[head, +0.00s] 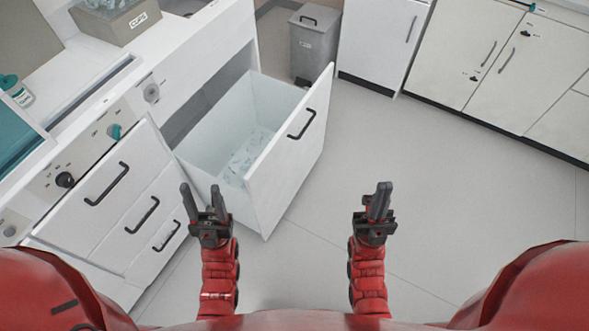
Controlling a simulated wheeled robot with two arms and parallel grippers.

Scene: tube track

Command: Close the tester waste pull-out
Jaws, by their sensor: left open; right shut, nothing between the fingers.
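The tester waste pull-out (285,165) stands open from the counter, its white front panel facing right with a black bar handle (302,124). Its pale bin inside holds some clear scraps at the bottom. My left gripper (202,200) is open and empty, in front of the pull-out's near side in the picture; I cannot tell if it touches. My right gripper (379,200) is shut and empty, over the floor to the right of the pull-out, apart from it.
White cabinets (470,60) line the back right. The grey floor (430,170) is clear at the middle and right.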

